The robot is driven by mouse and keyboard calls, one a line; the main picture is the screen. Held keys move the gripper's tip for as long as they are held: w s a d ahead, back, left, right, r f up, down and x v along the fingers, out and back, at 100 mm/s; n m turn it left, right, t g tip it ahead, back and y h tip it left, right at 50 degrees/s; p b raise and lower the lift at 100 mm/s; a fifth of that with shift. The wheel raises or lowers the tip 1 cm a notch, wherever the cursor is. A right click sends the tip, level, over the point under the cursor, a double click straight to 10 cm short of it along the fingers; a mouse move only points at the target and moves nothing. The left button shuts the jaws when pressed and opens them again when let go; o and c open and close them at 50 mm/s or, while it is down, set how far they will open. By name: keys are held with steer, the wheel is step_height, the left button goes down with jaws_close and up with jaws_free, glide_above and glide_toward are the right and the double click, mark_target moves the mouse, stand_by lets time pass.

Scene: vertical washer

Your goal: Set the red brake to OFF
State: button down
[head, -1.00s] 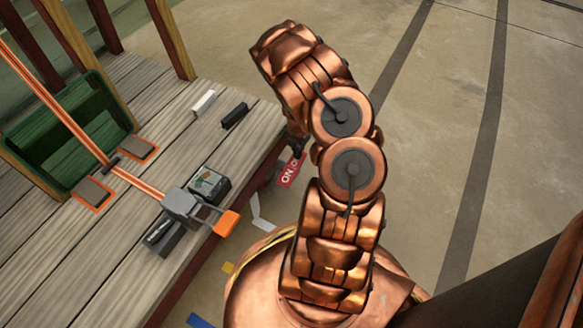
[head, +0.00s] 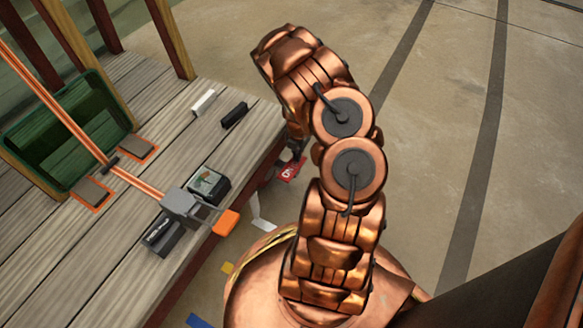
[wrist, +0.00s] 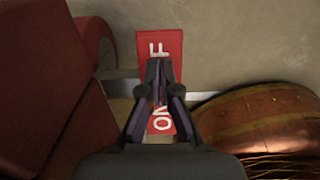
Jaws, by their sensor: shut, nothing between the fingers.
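The red brake shows as a red plate with white lettering (wrist: 145,45) in the wrist view. "FF" is readable at its upper end and part of "ON" at its lower end. In the head view the red plate (head: 286,174) sits just off the deck's right edge, partly covered. My gripper (wrist: 159,70) is shut and empty, with its fingers in front of the middle of the plate. Whether the fingertips touch it cannot be told. In the head view my gripper (head: 297,150) is mostly hidden behind my arm, right above the plate.
A wooden deck (head: 110,265) fills the left, its edge close to my gripper. A grey bar (wrist: 122,88) runs behind my fingers. Concrete floor at right is clear.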

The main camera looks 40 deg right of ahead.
steer(key=shift+r, duration=0.1)
step_height(320, 180, up, 7)
steer(key=p, duration=0.3)
stand_by(0.7)
stand_by(0.4)
